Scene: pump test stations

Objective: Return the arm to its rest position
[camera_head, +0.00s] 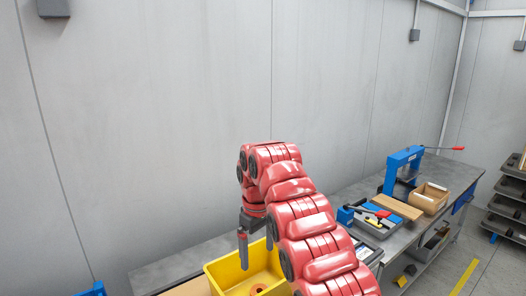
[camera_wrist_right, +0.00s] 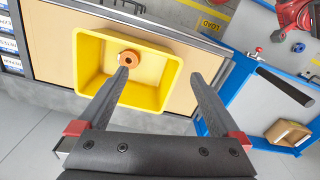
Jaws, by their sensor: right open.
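My right arm, with red links, reaches forward over the workbench in the head view. Its gripper (camera_head: 256,256) points down above a yellow bin (camera_head: 221,279). In the right wrist view the two dark fingers of this gripper (camera_wrist_right: 160,73) are wide apart, with nothing between them. The yellow bin (camera_wrist_right: 95,71) shows beyond the fingers, and an orange round part (camera_wrist_right: 129,57) with a hole lies in it. The left fingertip overlaps the edge of this part in the picture; I cannot tell whether they touch. My left gripper is not in view.
A grey bench (camera_head: 463,169) runs along the wall. It carries a blue press (camera_head: 403,160) with a red-tipped lever, a cardboard box (camera_head: 429,198) and a grey tray (camera_head: 372,229) of tools. Dark shelves (camera_head: 507,207) stand at the far right. The space above the bin's left is free.

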